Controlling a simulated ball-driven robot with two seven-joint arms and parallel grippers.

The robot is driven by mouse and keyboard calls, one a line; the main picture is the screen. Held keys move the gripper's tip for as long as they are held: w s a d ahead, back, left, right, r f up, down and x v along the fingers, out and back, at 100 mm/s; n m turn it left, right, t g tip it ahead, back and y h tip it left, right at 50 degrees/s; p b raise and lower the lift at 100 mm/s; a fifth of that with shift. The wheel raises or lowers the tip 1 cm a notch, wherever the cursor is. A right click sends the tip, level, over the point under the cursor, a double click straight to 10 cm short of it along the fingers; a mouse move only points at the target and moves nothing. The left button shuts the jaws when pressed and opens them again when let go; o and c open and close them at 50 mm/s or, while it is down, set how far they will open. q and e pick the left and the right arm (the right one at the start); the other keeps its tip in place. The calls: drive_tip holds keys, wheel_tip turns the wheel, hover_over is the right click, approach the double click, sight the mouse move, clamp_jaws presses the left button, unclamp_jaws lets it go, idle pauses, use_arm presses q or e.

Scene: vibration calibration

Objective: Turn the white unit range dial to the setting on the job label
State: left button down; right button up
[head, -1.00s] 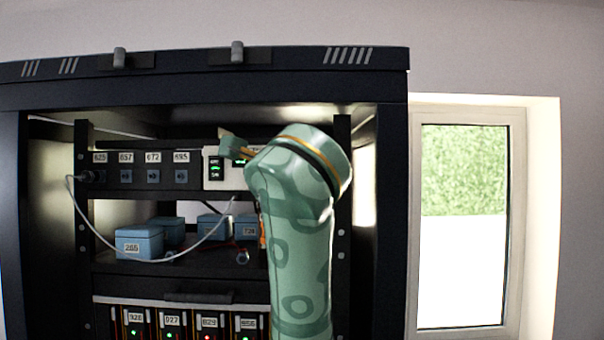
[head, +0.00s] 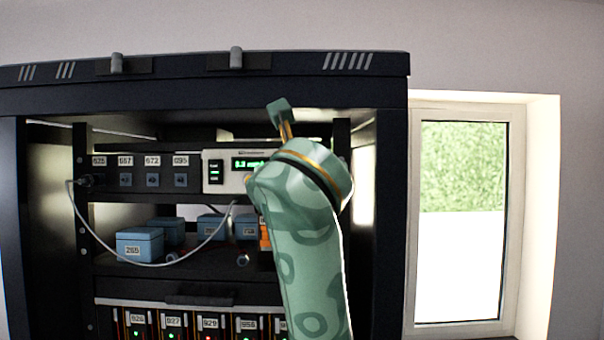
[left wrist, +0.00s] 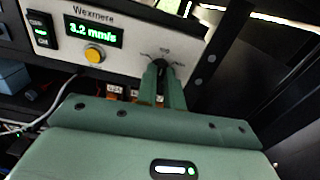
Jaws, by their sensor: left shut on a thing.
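The white unit (head: 226,172) sits on the upper shelf of the rack; its right part is hidden behind my left arm. In the left wrist view the white unit (left wrist: 135,39) shows a green display (left wrist: 94,31) reading 3.2 mm/s. Its dark range dial (left wrist: 159,65) is at the right of the panel, with scale marks around it too small to read. My left gripper (left wrist: 162,74) is shut on the dial, a finger on either side. In the head view my arm hides the gripper and dial. I cannot make out the job label. My right gripper is not in view.
A yellow button (left wrist: 94,54) and a lit switch (left wrist: 40,33) are left of the dial. Orange tags (left wrist: 114,91) hang below the unit. Blue boxes (head: 139,245) and a loose grey cable (head: 92,228) are on the left. A rack post (left wrist: 222,45) stands close right.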

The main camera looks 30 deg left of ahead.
use_arm(q)
drive_tip(key=shift+w+d+f+m+p, duration=0.1)
drive_tip(key=shift+m+p, duration=3.25)
drive_tip(key=shift+m, duration=2.95)
drive_tip(key=c, duration=1.5)
unclamp_jaws()
drive_tip(key=shift+d, duration=0.1)
